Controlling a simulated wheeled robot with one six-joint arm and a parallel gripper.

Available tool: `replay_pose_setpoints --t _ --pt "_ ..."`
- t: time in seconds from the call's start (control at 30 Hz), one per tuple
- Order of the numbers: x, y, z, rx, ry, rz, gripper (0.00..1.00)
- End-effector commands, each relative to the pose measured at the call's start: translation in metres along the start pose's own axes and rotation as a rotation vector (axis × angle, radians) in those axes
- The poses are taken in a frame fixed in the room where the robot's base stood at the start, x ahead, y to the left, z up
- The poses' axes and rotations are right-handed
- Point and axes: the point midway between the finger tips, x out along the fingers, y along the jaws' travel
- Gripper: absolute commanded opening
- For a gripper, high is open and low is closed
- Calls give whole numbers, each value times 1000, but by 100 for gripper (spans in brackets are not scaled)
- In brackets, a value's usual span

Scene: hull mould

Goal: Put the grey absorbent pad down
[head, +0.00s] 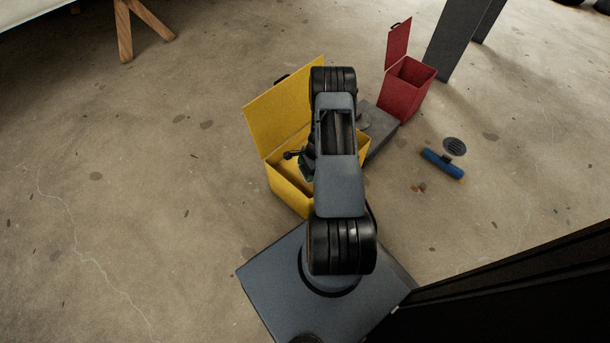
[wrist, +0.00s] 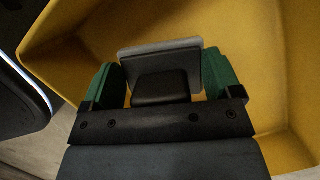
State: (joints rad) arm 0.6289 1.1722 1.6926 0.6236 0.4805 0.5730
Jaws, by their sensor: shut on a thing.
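In the wrist view my gripper (wrist: 160,85) is shut on the grey absorbent pad (wrist: 159,52), which sits between its green fingers. The pad shows as a light grey slab with a darker block below it. Around them are the yellow walls of an open bin (wrist: 255,50), so the pad is over or inside the bin. I cannot tell whether it touches the bin floor. In the head view the yellow bin (head: 284,193) stands with its lid raised. My arm covers part of the bin, and the pad is hidden there.
A red bin (head: 405,92) with a raised lid stands behind to the right. A grey box (head: 380,130) sits beside the yellow bin. A blue roll (head: 442,164) lies on the floor near a round drain (head: 454,147). The floor to the left is clear.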

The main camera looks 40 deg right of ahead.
Motion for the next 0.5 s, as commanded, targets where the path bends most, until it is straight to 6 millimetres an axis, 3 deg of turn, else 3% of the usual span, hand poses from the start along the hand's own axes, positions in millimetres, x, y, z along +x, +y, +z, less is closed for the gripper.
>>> replay_pose_setpoints --t 0.17,0.5 --pt "6 -4 0 -2 0 0 62" --pt "43 -9 -9 -2 0 1 62"
